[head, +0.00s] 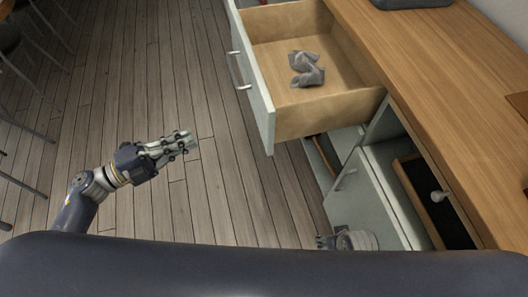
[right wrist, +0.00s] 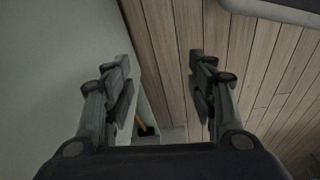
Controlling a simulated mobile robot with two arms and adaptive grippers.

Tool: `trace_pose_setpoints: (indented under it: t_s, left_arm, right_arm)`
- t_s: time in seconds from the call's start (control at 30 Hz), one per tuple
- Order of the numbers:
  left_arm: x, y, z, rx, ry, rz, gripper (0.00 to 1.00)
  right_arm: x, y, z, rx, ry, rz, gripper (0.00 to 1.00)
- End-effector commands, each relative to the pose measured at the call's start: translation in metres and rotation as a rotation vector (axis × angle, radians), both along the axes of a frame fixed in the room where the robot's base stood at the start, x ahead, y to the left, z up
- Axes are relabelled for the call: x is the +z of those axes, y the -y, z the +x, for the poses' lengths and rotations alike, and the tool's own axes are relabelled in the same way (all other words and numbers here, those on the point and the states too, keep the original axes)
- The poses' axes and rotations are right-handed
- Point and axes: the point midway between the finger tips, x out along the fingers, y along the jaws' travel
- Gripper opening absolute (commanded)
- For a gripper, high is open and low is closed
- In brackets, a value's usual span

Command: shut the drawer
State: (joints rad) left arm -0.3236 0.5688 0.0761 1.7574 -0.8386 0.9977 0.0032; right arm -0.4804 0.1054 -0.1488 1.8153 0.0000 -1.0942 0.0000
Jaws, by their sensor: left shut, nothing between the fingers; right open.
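The drawer (head: 262,95) is pulled out from the wooden-topped cabinet at the upper middle of the head view. It has a pale front with a metal handle (head: 238,71). A crumpled grey cloth (head: 306,69) lies inside it. My left gripper (head: 188,141) is shut and empty over the floor, left of the drawer front and apart from it. My right gripper (head: 325,242) shows only in part at the bottom, low beside the cabinet. In the right wrist view its two fingers (right wrist: 162,75) stand apart with nothing between them.
The wooden worktop (head: 440,90) runs along the right, with a dark object (head: 412,3) at its far end. Below the drawer is another open compartment (head: 325,160), and a cabinet door (head: 375,200) stands near my right gripper. Chair legs (head: 30,130) are at far left. The plank floor (head: 150,80) is clear.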

Motion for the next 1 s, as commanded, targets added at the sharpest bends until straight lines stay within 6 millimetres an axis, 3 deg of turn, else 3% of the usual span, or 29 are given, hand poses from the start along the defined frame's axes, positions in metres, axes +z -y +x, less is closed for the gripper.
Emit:
trace_pose_setpoints:
  t_s: [0.1,0.27,0.47,0.8,1.0]
  left_arm:
    - [0.005,0.019,-0.028,-0.156,0.105,0.098,0.00]
    - [0.012,0.029,-0.043,-0.233,0.152,0.148,0.00]
    - [0.014,0.053,-0.036,-0.235,0.157,0.146,0.00]
    - [0.015,0.121,-0.013,-0.232,0.155,0.143,0.00]
    - [0.014,0.149,-0.003,-0.231,0.153,0.145,0.00]
  right_arm:
    - [0.008,0.000,0.005,-0.002,0.014,0.001,0.52]
    - [0.019,0.000,0.007,-0.003,0.017,0.001,0.52]
    - [0.020,0.000,0.007,-0.003,0.017,0.001,0.52]
    - [0.017,0.000,0.007,-0.003,0.016,0.001,0.52]
    - [0.016,0.000,0.007,-0.002,0.016,0.000,0.52]
